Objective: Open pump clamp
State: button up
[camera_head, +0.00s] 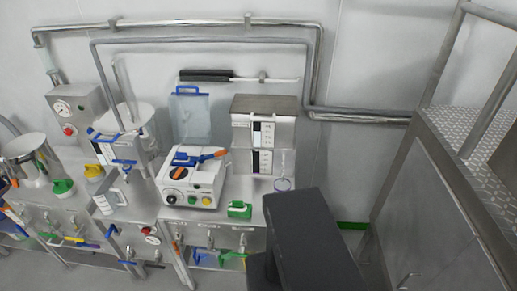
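A white pump unit (193,190) stands on the steel bench in the middle of the view. Its front has an orange knob, a black dial at left, and yellow and green buttons. On its top is a blue and orange clamp lever (205,157), lying nearly flat with its orange end pointing right. The picture is too small to tell for sure whether the clamp is open or closed. My gripper's fingers do not show. A dark grey part of my own body fills the lower middle right, to the right of the pump.
A steel-topped cabinet (264,120) stands behind and right of the pump, with a green object (239,209) in front. A metal stair platform (435,200) stands at right. Pipes run along the wall.

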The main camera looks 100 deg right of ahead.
aim_at(201, 159)
jog(key=u, duration=0.15)
jog(key=k, duration=0.65)
jog(key=z, duration=1.65)
jog(key=i, duration=0.5)
jog(key=z, duration=0.1)
